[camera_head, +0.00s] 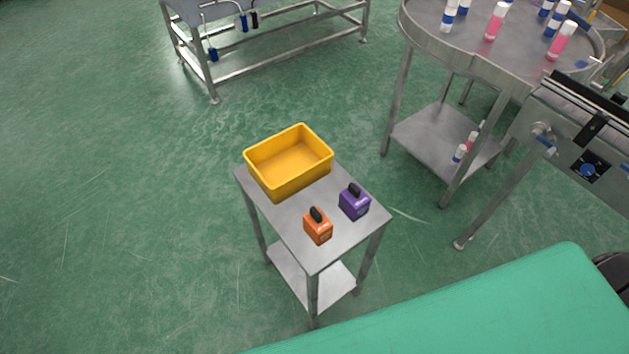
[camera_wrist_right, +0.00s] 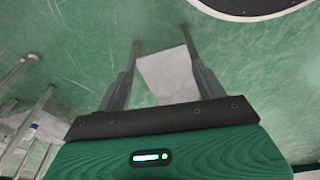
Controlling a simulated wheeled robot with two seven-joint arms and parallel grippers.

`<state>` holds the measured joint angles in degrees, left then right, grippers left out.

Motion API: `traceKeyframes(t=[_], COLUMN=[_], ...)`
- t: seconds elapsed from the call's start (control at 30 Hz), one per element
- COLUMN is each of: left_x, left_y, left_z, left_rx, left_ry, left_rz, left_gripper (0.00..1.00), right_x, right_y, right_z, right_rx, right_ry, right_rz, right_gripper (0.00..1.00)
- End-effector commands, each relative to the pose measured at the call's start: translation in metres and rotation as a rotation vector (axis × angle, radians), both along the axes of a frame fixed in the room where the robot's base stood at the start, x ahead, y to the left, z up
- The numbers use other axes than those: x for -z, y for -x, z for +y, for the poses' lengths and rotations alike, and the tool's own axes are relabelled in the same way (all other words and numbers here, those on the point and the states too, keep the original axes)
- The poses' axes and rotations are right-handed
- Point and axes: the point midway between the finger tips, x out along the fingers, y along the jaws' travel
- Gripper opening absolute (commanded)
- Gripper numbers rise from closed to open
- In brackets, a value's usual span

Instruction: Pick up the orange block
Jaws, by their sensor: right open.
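The orange block (camera_head: 318,228) stands on a small grey metal table (camera_head: 335,250), near its front edge. It has a black knob or handle on top. A purple block (camera_head: 354,203) of similar form stands to its right and a little farther back. My right gripper (camera_wrist_right: 160,45) shows in the right wrist view with its two fingers apart and nothing between them. A pale flat surface lies beyond the fingers there; I cannot tell what it is. Neither gripper shows in the head view, and my left gripper is not in view.
A yellow bin (camera_head: 262,180), empty, stands on the back of the small table. A round steel table (camera_head: 455,45) with several pink and blue-white bottles is at upper right, beside a conveyor (camera_head: 575,125). A metal frame (camera_head: 270,70) stands at the back. Green floor is clear at left.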

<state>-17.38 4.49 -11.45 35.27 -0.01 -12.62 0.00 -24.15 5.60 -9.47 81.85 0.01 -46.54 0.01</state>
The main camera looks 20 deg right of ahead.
Motion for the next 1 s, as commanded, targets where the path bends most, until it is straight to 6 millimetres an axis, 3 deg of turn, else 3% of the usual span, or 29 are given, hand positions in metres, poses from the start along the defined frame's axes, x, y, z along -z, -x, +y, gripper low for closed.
traceKeyframes(t=[0.03,0.37,0.47,0.6,0.8,1.0], left_x=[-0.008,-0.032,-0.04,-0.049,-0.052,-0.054], left_y=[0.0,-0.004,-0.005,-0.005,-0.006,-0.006], left_z=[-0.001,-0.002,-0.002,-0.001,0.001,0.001], left_rx=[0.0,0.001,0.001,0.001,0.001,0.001], left_ry=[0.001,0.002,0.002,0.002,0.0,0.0], left_rz=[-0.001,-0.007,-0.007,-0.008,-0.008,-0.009], left_gripper=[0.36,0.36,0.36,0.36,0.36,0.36], right_x=[-0.029,-0.205,-0.263,-0.34,-0.378,-0.392], right_y=[-0.012,-0.062,-0.075,-0.1,-0.127,-0.155], right_z=[0.002,0.016,0.028,0.06,0.1,0.125], right_rx=[0.002,0.003,-0.007,-0.061,-0.149,-0.224], right_ry=[-0.002,-0.032,-0.061,-0.133,-0.197,-0.201], right_rz=[-0.016,-0.075,-0.096,-0.119,-0.09,-0.03], right_gripper=[0.71,0.71,0.71,0.71,0.71,0.71])
